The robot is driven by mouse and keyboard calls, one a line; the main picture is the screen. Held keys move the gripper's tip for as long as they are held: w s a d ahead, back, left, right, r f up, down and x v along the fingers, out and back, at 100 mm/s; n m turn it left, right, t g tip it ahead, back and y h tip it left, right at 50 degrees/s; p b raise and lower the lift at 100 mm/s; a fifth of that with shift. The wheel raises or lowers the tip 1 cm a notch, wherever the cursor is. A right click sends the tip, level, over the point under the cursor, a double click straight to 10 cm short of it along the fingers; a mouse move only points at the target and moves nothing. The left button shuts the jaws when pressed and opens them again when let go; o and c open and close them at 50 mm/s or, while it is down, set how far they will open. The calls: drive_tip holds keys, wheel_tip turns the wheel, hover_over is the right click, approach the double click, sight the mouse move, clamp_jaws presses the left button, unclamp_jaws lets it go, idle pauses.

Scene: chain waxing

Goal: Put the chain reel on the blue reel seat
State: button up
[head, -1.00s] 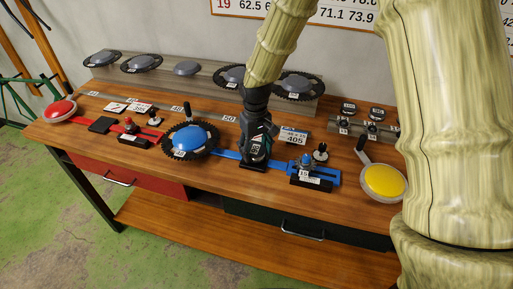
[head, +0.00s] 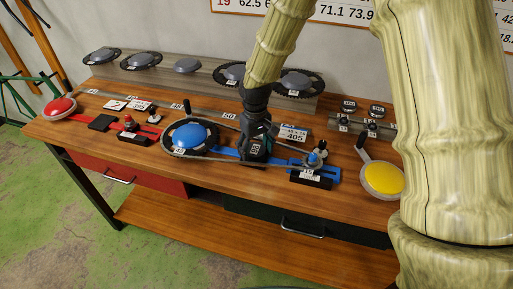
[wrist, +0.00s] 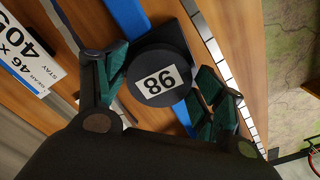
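The chain reel (wrist: 161,75) is a black disc with a white label in the wrist view. It sits over a black square base, the reel seat (wrist: 179,35), on the blue rail (wrist: 126,16). My gripper (wrist: 160,84) straddles the reel, with green-padded fingers on both sides. Narrow gaps seem to show between fingers and disc, so the gripper looks open. In the head view my gripper (head: 256,150) is low over the seat between the blue dome (head: 189,136) and the small sprocket stand (head: 312,172). The reel is mostly hidden there.
A chain loop (head: 222,159) runs around the blue dome's chainring and the sprocket, passing my gripper. A number card (head: 293,133) stands behind. A red dome (head: 60,106) is at left, a yellow dome (head: 383,178) at right. Black reels (head: 349,106) stand on the back-right rack.

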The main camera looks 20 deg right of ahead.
sight(256, 149)
drive_tip(key=shift+o, duration=0.7)
wheel_tip(256, 149, up, 12)
idle(1.6)
